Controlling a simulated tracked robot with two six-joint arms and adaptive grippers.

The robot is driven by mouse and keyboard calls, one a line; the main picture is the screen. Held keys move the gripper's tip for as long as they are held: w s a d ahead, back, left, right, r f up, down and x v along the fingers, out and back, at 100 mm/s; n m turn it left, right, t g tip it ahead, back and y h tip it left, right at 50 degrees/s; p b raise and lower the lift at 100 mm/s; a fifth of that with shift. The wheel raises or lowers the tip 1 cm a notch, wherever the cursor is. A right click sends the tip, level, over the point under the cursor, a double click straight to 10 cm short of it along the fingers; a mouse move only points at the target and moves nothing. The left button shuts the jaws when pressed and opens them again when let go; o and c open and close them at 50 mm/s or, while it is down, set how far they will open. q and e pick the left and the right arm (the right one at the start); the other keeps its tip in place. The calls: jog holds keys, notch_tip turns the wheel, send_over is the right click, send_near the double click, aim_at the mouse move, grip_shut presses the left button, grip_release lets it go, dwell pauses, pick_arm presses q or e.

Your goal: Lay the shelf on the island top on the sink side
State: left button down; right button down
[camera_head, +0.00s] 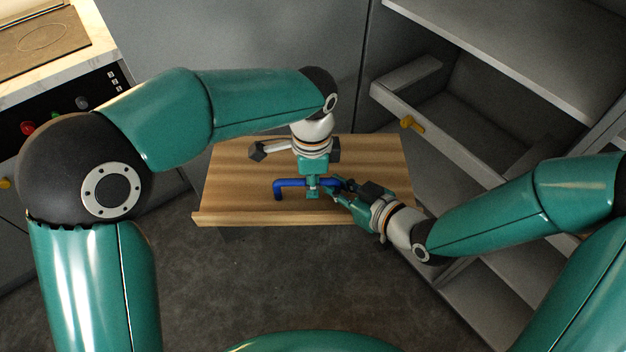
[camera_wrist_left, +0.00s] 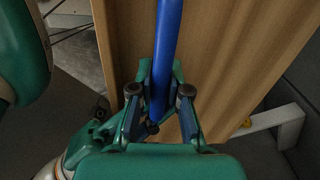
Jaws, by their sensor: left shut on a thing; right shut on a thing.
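The shelf (camera_head: 240,170) is a wooden board with a blue handle (camera_head: 279,190) on its face. It is held above the dark floor, in front of grey cabinets. My left gripper (camera_head: 313,188) is shut on the handle near its middle. My right gripper (camera_head: 347,193) is shut on the handle's right part, close beside the left one. In the left wrist view, the left gripper (camera_wrist_left: 160,100) closes around the blue bar (camera_wrist_left: 168,45), with the wooden board (camera_wrist_left: 225,60) behind. I cannot identify the island top or a sink in these views.
An open grey cabinet (camera_head: 500,35) with a pulled-out drawer (camera_head: 390,100) and its yellow knob (camera_head: 411,124) stands close to the board's right. A light counter (camera_head: 82,62) with a hob and knobs is at upper left. The floor (camera_head: 300,275) nearest me is clear.

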jog(key=shift+r, duration=0.1)
jog(key=c, duration=1.1)
grip_release()
jog(key=shift+s, duration=0.1)
